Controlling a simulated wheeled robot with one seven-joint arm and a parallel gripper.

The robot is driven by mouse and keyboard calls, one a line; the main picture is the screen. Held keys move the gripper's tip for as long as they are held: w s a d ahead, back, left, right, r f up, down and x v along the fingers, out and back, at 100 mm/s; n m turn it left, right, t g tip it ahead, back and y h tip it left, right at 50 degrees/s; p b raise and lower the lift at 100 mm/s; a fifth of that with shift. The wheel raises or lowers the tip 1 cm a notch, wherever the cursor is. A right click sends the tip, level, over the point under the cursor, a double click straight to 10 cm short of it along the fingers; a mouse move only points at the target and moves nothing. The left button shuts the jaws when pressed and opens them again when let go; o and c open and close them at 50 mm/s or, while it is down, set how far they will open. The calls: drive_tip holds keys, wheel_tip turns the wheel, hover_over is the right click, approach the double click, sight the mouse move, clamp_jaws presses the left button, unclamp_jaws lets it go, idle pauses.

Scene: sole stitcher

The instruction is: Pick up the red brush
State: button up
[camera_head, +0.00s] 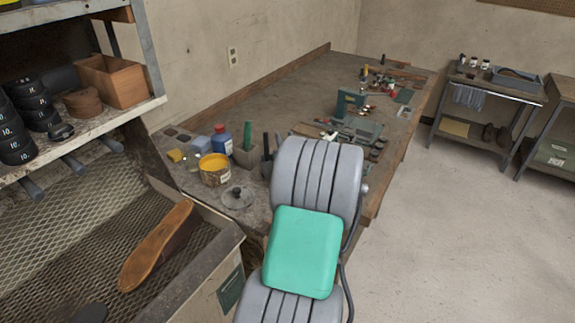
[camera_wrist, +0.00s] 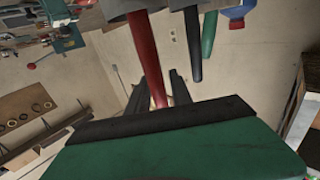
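A red handle (camera_wrist: 143,50), likely the red brush, shows in the wrist view, with its upper part in the picture inside a grey holder (camera_wrist: 118,8). My gripper (camera_wrist: 166,76) has two dark fingers apart, so it is open. The red handle overlaps the gap between them in the picture; whether it lies between them in depth I cannot tell. A black handle (camera_wrist: 193,45) and a green handle (camera_wrist: 209,32) are beside it. In the head view the holder (camera_head: 246,158) stands on the bench with the green handle (camera_head: 247,134); my arm hides the gripper and the red handle.
Tools and a teal device (camera_head: 348,104) lie farther back. A shelf (camera_head: 110,118) rises at left.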

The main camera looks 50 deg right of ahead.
clamp_jaws()
idle(0.4)
